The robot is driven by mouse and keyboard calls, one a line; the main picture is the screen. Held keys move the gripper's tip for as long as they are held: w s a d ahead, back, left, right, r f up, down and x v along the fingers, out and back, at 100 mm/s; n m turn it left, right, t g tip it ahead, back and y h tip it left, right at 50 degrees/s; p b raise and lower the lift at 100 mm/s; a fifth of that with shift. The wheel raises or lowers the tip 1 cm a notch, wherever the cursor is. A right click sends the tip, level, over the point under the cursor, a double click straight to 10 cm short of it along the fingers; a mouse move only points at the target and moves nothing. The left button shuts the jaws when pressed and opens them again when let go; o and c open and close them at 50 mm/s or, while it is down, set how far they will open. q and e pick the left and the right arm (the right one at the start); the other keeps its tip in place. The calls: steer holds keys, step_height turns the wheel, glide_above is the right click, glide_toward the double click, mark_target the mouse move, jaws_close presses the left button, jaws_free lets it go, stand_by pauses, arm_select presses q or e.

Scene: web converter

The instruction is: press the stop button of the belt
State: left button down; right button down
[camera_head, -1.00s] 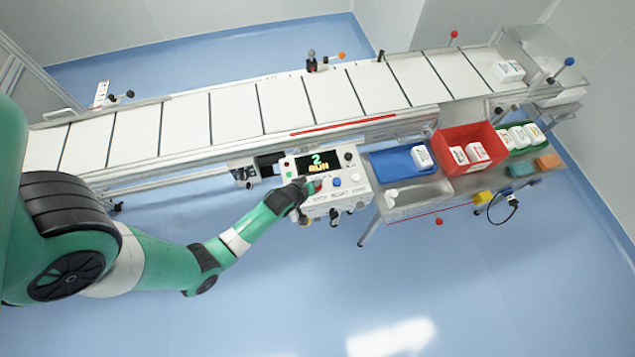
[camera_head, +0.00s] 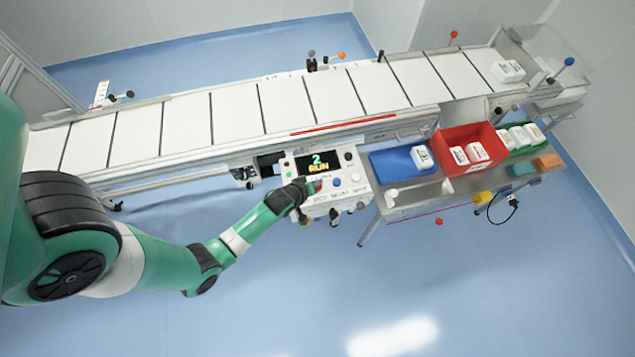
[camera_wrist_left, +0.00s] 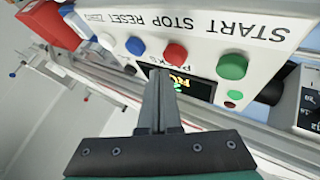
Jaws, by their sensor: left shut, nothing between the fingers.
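The control panel (camera_head: 335,204) on the belt's near side has a row of green, red, blue and white buttons and a display (camera_head: 317,163) reading "2 RUN". In the wrist view, the red button (camera_wrist_left: 175,54) lies by the STOP label, between the green START button (camera_wrist_left: 232,66) and the blue RESET button (camera_wrist_left: 135,46). My left gripper (camera_head: 310,187) is shut and empty, its fingertips close by the red button (camera_head: 319,186). In the wrist view the shut fingertips (camera_wrist_left: 161,76) show just below the red button. I cannot tell whether they touch it. My right gripper is not in view.
The white conveyor belt (camera_head: 235,115) runs behind the panel, with white packs (camera_head: 508,71) at its far right end. Right of the panel stand a blue tray (camera_head: 392,165) and a red bin (camera_head: 467,138). The blue floor in front is clear.

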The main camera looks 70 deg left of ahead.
arm_select(q)
steer(key=shift+f+b, duration=0.4)
steer(key=shift+f, duration=0.05)
steer(key=shift+f+b, duration=0.5)
steer(key=shift+f, duration=0.1)
stand_by(0.7)
steer(key=shift+r+p, duration=1)
steer(key=shift+r, duration=0.05)
step_height(320, 180, up, 5)
steer(key=p, duration=0.5)
steer(key=shift+r, duration=0.1)
